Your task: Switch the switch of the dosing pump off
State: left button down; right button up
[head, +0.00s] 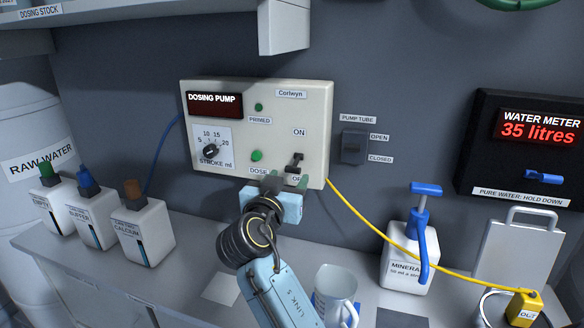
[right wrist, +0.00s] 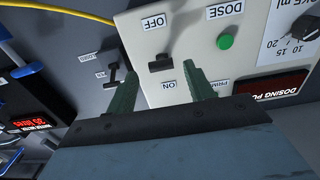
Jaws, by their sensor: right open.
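The dosing pump (head: 240,171) is a cream box on the back wall. Its small dark switch (head: 295,161) has ON above and a partly covered OFF label below; in the right wrist view the switch (right wrist: 160,63) shows upside down, between my finger directions. I cannot tell surely which way its lever points. My right gripper (head: 287,182) is just below the switch, in front of the panel's lower edge. Its green fingers (right wrist: 158,80) are apart with nothing between them, and no contact with the switch is clear. My left gripper is not in view.
A pump tube switch (head: 354,147) with OPEN and CLOSED labels is right of the pump. A yellow tube (head: 372,219) runs below it. A mineral bottle (head: 408,262), a clear jug (head: 334,287) and several capped bottles (head: 143,233) stand on the counter. A shelf overhangs above.

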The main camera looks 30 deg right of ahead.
aim_at(292, 169)
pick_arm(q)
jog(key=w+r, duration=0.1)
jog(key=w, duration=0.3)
pick_arm(e)
jog(key=x, duration=0.4)
jog(key=shift+w, duration=0.15)
jog(key=shift+d, duration=0.1)
jog(key=shift+c, duration=0.3)
jog(key=c, duration=0.9)
jog(key=shift+f, duration=0.2)
jog(key=b, duration=0.4)
jog(key=f+t+h+b, duration=0.1)
jog(key=b, duration=0.3)
jog(key=shift+w+d+h, duration=0.15)
jog(key=shift+h, duration=0.15)
jog(key=shift+r+t+b, duration=0.1)
jog(key=shift+t+b, duration=0.2)
jog(key=shift+b, duration=0.2)
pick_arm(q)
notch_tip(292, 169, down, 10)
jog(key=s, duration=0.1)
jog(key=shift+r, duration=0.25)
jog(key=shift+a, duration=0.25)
